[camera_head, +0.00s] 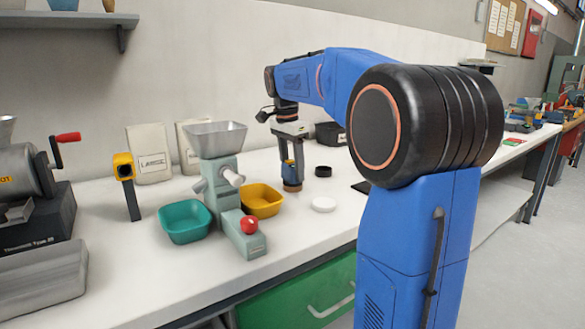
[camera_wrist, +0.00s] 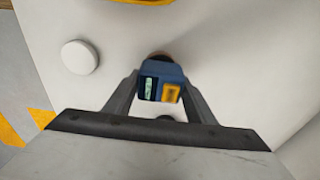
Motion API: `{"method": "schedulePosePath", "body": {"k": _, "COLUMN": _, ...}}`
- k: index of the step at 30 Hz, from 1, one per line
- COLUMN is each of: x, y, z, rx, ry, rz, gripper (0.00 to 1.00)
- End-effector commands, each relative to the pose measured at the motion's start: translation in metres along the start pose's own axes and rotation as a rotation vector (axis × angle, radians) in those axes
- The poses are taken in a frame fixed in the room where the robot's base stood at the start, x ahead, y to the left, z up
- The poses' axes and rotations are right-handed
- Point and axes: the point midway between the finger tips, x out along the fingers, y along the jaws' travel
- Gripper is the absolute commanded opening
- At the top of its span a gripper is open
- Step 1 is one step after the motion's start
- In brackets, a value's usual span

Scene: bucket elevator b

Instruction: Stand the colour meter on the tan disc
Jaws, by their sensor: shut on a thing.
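The colour meter (camera_wrist: 160,82) is a small blue block with a display and a yellow patch. My gripper (camera_wrist: 157,90) is shut on it, one finger on each side. In the head view the meter (camera_head: 290,169) hangs upright between the fingers of my gripper (camera_head: 290,162). The tan disc (camera_head: 292,187) lies on the bench directly below it. The disc's brown edge (camera_wrist: 159,54) shows just past the meter in the wrist view; the rest is hidden. I cannot tell whether meter and disc touch.
A white disc (camera_head: 323,204) and a black disc (camera_head: 323,171) lie close by on the bench. A yellow tray (camera_head: 262,201), a green grinder with a hopper (camera_head: 222,180) and a teal tray (camera_head: 185,222) stand to the left. The front bench is mostly clear.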

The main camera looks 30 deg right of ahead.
Motion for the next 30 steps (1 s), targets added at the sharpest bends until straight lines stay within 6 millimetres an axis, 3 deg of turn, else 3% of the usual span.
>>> {"method": "schedulePosePath", "body": {"k": 1, "x": 0.001, "y": 0.0, "z": 0.0, "rx": 0.0, "ry": 0.0, "rz": 0.0, "gripper": 0.55}}
{"method": "schedulePosePath", "body": {"k": 3, "x": 0.0, "y": 0.0, "z": 0.0, "rx": 0.0, "ry": 0.0, "rz": 0.0, "gripper": 0.69}}
{"method": "schedulePosePath", "body": {"k": 16, "x": -0.008, "y": 0.0, "z": 0.0, "rx": 0.0, "ry": 0.0, "rz": 0.0, "gripper": 0.69}}
{"method": "schedulePosePath", "body": {"k": 30, "x": -0.091, "y": -0.001, "z": -0.001, "rx": 0.0, "ry": 0.0, "rz": -0.001, "gripper": 0.69}}
